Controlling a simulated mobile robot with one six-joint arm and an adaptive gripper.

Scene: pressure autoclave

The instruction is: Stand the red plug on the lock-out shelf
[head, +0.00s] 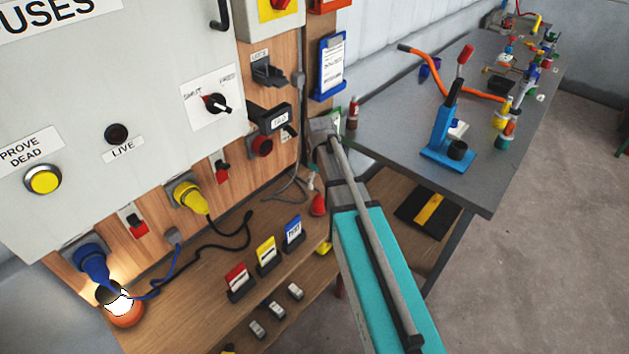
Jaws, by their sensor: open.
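The red plug (318,205) shows as a small red tapered body at the right end of the wooden lock-out shelf (200,300), close beside my arm. A grey cable runs down near it. I cannot tell whether it stands on the shelf or hangs just above. A red socket (262,146) is on the wooden panel, up and left of the plug. My gripper (290,130) is at the end of my arm, near the red socket and above the plug. It is open, but its fingers are hard to make out. My arm hides part of the area.
A yellow plug (189,194) and a blue plug (92,262) sit in panel sockets, with trailing cables. Red (238,280), yellow (266,253) and blue (293,232) card holders stand on the shelf. A grey bench (395,125) with a blue stand (447,140) is at right.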

